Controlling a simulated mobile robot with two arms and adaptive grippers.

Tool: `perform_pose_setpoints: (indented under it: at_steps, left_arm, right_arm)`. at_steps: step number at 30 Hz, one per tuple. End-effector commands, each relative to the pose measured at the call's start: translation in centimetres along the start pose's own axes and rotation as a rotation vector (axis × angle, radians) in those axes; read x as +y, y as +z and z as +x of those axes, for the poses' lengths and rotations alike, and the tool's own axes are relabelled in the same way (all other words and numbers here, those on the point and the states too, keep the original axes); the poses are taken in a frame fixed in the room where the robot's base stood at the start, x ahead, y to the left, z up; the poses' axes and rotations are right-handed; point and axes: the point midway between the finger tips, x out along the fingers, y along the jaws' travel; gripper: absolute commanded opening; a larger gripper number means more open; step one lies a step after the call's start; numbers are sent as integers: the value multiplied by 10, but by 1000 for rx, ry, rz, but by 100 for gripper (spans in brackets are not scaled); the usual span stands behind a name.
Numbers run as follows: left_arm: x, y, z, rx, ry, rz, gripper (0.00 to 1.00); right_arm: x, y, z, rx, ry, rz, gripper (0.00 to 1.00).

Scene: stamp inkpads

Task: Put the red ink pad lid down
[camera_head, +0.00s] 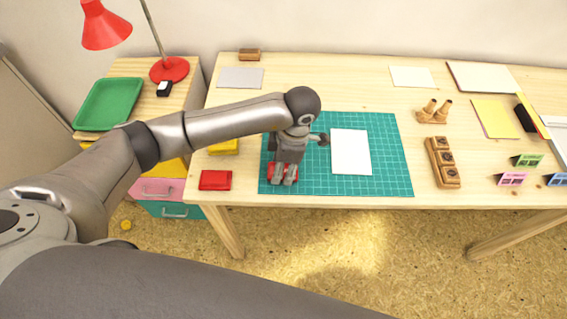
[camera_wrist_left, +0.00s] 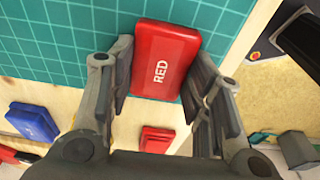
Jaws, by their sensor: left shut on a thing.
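The red ink pad lid (camera_wrist_left: 168,62), marked RED, sits between the two fingers of my left gripper (camera_wrist_left: 160,85) in the left wrist view. In the head view my left gripper (camera_head: 283,181) points down over the left front part of the green cutting mat (camera_head: 385,183), with the lid (camera_head: 271,171) partly hidden behind its fingers. I cannot tell whether the lid touches the mat. A red ink pad (camera_head: 215,180) lies on the table left of the mat; it also shows in the left wrist view (camera_wrist_left: 157,138), low between the fingers. My right gripper is not in view.
A white sheet (camera_head: 351,152) lies on the mat. A yellow pad (camera_head: 224,147) lies behind the red one, partly under my arm. A blue pad (camera_wrist_left: 33,121) shows in the wrist view. A wooden stamp holder (camera_head: 442,162) stands right of the mat. The mat's front right is clear.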

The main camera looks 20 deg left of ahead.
Motion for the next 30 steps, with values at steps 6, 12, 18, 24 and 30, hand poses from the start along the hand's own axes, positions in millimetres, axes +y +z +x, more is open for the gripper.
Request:
perform_pose_setpoints:
  at_steps: [6, 12, 18, 24, 30]
  left_arm:
    - [0, 1, 0, -1, 1, 0, 34]
    - [0, 1, 2, -1, 2, 0, 57]
    - [0, 1, 2, -1, 2, 0, 67]
    - [0, 1, 1, -1, 2, 0, 67]
    - [2, 2, -16, -5, 6, 0, 67]
  right_arm:
    - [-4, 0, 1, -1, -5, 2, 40]
    - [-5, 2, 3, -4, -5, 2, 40]
    - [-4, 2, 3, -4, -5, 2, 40]
    - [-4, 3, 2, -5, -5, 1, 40]
    - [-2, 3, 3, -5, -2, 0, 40]
